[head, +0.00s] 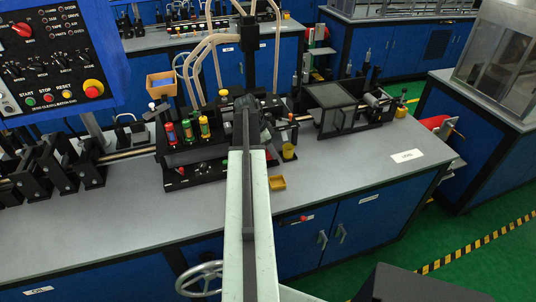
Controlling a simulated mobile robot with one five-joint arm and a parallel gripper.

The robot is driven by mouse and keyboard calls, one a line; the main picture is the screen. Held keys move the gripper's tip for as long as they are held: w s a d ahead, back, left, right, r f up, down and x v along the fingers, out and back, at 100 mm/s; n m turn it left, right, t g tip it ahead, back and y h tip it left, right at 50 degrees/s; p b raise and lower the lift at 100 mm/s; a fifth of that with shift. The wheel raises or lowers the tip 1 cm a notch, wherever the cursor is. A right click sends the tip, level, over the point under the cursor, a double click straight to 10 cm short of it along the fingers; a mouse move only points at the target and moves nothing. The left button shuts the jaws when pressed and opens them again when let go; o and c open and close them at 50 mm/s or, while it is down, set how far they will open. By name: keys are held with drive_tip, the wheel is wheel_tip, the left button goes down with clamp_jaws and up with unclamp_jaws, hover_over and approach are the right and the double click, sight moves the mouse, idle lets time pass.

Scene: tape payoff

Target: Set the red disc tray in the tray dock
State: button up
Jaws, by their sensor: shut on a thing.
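My arm reaches up the middle of the head view. My gripper (246,103) is at its dark far end, over the black machine (190,160) on the grey bench. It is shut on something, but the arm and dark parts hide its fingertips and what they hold. I cannot pick out the red disc tray for certain. A red object (432,121) shows past the bench's right end, partly hidden, and I cannot tell what it is. I cannot identify the tray dock either.
A small yellow tray (277,183) lies right of my arm. A dark clear-sided box (335,110) stands farther right on the bench (370,170). A control panel (55,60) fills the upper left. An orange bin (161,84) stands behind the machine. The bench's front right is mostly clear.

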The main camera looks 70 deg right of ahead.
drive_tip(key=shift+w+d, duration=0.15)
drive_tip(key=shift+d, duration=0.2)
wheel_tip(320, 180, down, 4)
drive_tip(key=b, duration=0.3)
drive_tip(key=shift+r+b, duration=0.2)
drive_tip(key=shift+b, duration=0.1)
drive_tip(key=shift+f, duration=0.25)
drive_tip(key=shift+w+r, duration=0.15)
drive_tip(key=shift+r, duration=0.1)
drive_tip(key=shift+a+f+b, duration=0.1)
drive_tip(key=shift+f+b, duration=0.2)
drive_tip(key=shift+b, duration=0.05)
drive_tip(key=o, duration=1.5)
drive_tip(key=shift+r, duration=0.1)
drive_tip(key=shift+c, duration=0.2)
